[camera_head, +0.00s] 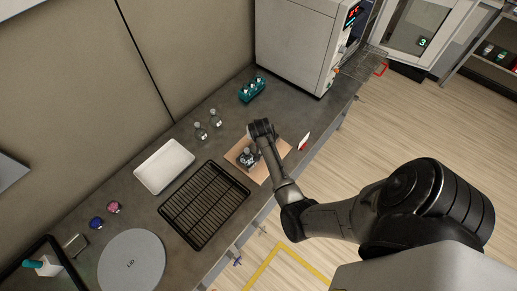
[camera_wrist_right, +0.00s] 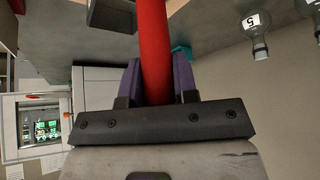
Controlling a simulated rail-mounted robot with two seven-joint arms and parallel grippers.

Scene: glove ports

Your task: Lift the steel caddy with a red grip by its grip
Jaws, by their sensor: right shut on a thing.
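The red grip (camera_wrist_right: 154,50) of the caddy runs up between the two purple fingers of my right gripper (camera_wrist_right: 157,82) in the right wrist view. The fingers are shut on it from both sides. In the head view my right gripper (camera_head: 261,128) is over the bench beside a tan mat. A small dark item with a white label (camera_head: 247,157) shows at the mat, partly behind my arm; I cannot tell whether it is in the caddy. The steel body of the caddy is not clearly seen, nor whether it is off the bench. My left gripper is not in view.
A black wire rack (camera_head: 205,204) and a white tray (camera_head: 164,166) lie to the left on the grey bench. Flasks (camera_head: 201,131) and a teal rack (camera_head: 252,89) stand farther back. A large white-grey machine (camera_head: 296,45) stands at the far end.

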